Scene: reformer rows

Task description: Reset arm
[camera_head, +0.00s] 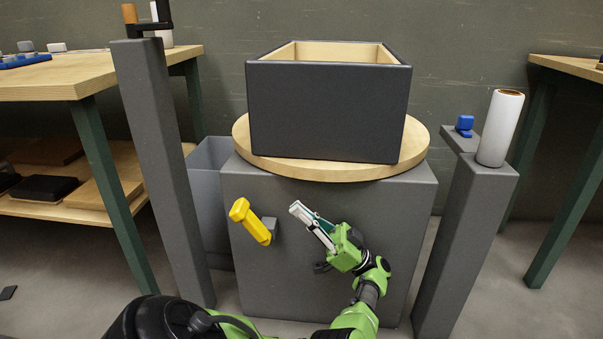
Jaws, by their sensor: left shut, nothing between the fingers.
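My left gripper (297,209) is shut and empty in front of the grey pedestal (335,275), its fingers pointing up and to the left. A yellow arm-like lever (251,222) is mounted on a small grey block on the pedestal's front, tilted with its thicker end at the upper left. My gripper is to the right of the lever, with a visible gap between them in the picture. A dark crank (152,27) with a wooden handle tops the grey post at the left. My right gripper is not in view.
A dark open box (330,110) stands on a round wooden disc (243,135) on the pedestal. A white roll (500,127) and a blue piece (464,125) stand on grey posts at the right. Wooden tables (70,85) flank both sides. A grey bin (208,155) stands behind the pedestal's left.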

